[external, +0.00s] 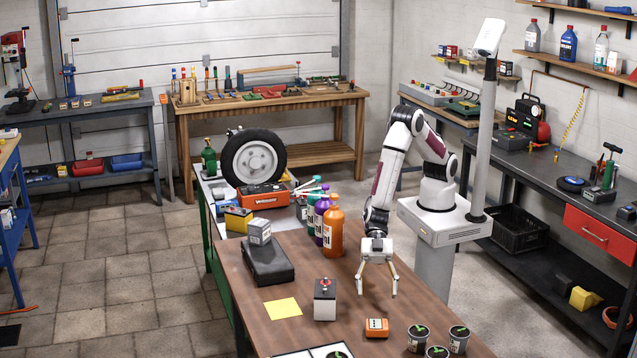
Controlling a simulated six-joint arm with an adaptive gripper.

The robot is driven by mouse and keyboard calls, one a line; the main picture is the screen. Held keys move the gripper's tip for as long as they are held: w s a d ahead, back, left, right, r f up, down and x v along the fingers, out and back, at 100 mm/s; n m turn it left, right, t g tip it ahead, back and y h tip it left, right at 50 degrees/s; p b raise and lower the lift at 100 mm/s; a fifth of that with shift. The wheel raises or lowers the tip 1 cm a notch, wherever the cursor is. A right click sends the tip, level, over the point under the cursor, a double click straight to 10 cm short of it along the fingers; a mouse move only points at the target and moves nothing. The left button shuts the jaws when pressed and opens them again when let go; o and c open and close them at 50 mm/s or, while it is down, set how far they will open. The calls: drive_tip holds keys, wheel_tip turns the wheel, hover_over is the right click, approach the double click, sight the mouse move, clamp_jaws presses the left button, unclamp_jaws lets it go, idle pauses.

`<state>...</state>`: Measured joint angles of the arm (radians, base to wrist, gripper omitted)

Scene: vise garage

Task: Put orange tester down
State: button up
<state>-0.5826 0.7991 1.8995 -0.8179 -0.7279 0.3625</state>
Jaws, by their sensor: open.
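The orange tester (377,328) is a small orange box with a pale label on its face. It lies on the brown wooden table (250,320) near its front right part. My gripper (377,290) is open with its fingers pointing down. It hangs over the table, above and a little behind the tester in the picture. The fingers hold nothing, and a gap shows between the fingertips and the tester. Nothing covers the tester in this view.
Dark pots (418,338) with green marks stand right of the tester. A white and black box with a red top (325,299) and a yellow sheet (283,308) are to the left. Orange (333,232) and purple bottles stand behind. A black case (267,262) lies farther left.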

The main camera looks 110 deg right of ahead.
idle(0.4)
drive_tip(key=w+d+r+m+t+h, duration=0.2)
drive_tip(key=w+d+r+h, duration=0.1)
drive_tip(key=d+r, duration=0.65)
drive_tip(key=w+d+r+m+t+h, duration=0.2)
drive_tip(key=w+d+r+m+h, duration=0.3)
drive_tip(key=d, duration=0.7)
drive_tip(key=s+d+r, duration=0.2)
drive_tip(key=s+d, duration=0.1)
drive_tip(key=d, duration=0.2)
drive_tip(key=s+d+r+m+h, duration=0.1)
drive_tip(key=s+d+r, duration=0.2)
drive_tip(key=d, duration=0.3)
drive_tip(key=s+d+r+h, duration=0.1)
drive_tip(key=s+d+r, duration=0.2)
drive_tip(key=d, duration=0.3)
drive_tip(key=shift+s+r+m, duration=0.1)
drive_tip(key=shift+s+m, duration=0.3)
drive_tip(key=shift+s, duration=0.05)
drive_tip(key=s+d+m+g, duration=0.1)
drive_tip(key=s+d, duration=0.4)
drive_tip(key=s, duration=0.7)
drive_tip(key=s+d+m+g+h, duration=0.1)
drive_tip(key=s+d+m+g, duration=0.1)
drive_tip(key=s, duration=1.1)
drive_tip(key=shift+s+d+m, duration=0.3)
drive_tip(key=shift+d+m, duration=0.5)
drive_tip(key=shift+d, duration=0.6)
